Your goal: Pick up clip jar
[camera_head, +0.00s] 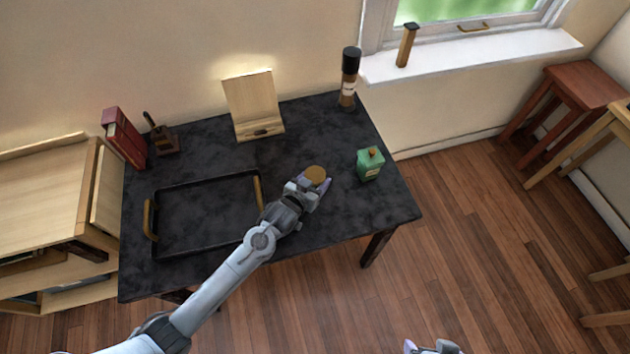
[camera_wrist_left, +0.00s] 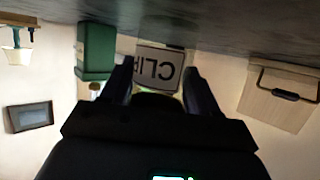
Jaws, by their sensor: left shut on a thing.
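The clip jar (camera_head: 316,175) shows a round tan-brown lid in the head view, over the right-hand half of the dark table (camera_head: 215,160). My left gripper (camera_head: 308,187) is shut on the jar from the front left, with a finger at each side. I cannot tell whether the jar's base touches the table. My right gripper (camera_head: 433,347) only just enters at the bottom edge, and its fingers are mostly out of view.
A black-rimmed tray (camera_head: 205,178) lies to the left. A wooden stand (camera_head: 253,107), a dark-topped grinder (camera_head: 349,75) and red books (camera_head: 124,138) stand along the back. The front right tabletop is clear.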

